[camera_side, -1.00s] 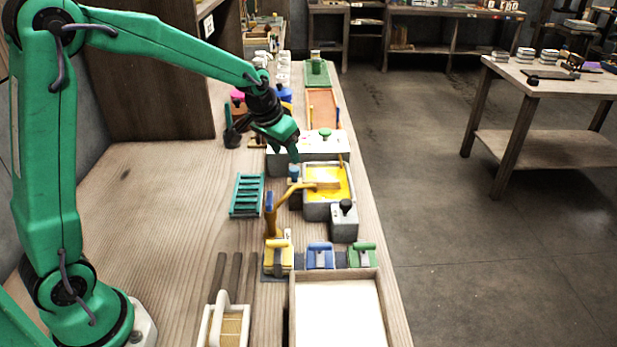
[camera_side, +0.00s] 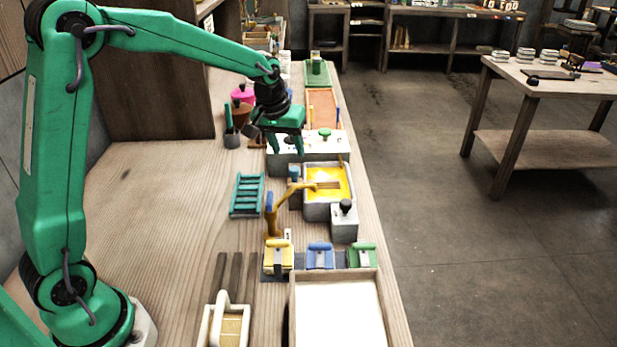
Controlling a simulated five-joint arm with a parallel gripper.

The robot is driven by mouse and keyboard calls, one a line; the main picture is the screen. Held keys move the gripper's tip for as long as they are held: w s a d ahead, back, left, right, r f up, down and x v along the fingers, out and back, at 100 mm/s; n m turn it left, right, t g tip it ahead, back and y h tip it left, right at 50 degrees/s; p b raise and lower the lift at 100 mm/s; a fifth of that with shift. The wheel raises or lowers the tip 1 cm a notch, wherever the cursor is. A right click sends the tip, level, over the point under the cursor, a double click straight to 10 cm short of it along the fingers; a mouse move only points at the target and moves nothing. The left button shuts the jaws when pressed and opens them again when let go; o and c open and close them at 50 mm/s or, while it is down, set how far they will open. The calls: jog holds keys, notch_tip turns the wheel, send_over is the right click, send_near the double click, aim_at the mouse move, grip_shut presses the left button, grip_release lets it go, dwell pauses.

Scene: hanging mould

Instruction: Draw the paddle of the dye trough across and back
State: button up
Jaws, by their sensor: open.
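The dye trough (camera_side: 328,210) is a pale grey box holding yellow dye, right of centre on the bench. The arm reaches over the trough's left wall into the dye. My gripper (camera_side: 286,148) is open and empty, with its fingers pointing down. In the picture it is above and left of the trough, in front of a white-topped block, and apart from the paddle. Its exact height is hard to tell.
A teal rack (camera_side: 246,195) lies left of the paddle. Yellow, blue (camera_side: 320,257) and green handled blocks stand nearer, behind a white tray (camera_side: 338,275). The bench left of the rack is clear.

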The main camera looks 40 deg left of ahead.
aim_at(294, 168)
jog(key=n, duration=0.2)
jog(key=w+n+g, duration=0.1)
jog(key=n, duration=0.4)
jog(key=shift+w+a+r+g, duration=0.1)
jog(key=shift+w+r+g, duration=0.05)
jog(key=shift+w+g, duration=0.2)
jog(key=n, duration=0.2)
jog(key=shift+w+n+g, duration=0.25)
jog(key=shift+n+g, duration=0.1)
jog(key=shift+n, duration=0.05)
jog(key=n, duration=0.3)
jog(key=shift+w+r+n+g, duration=0.2)
jog(key=shift+n+g, duration=0.1)
jog(key=shift+g, duration=0.1)
jog(key=shift+f, duration=0.15)
jog(key=shift+f, duration=3.8)
jog(key=shift+c, duration=0.5)
jog(key=shift+a, duration=0.1)
grip_shut()
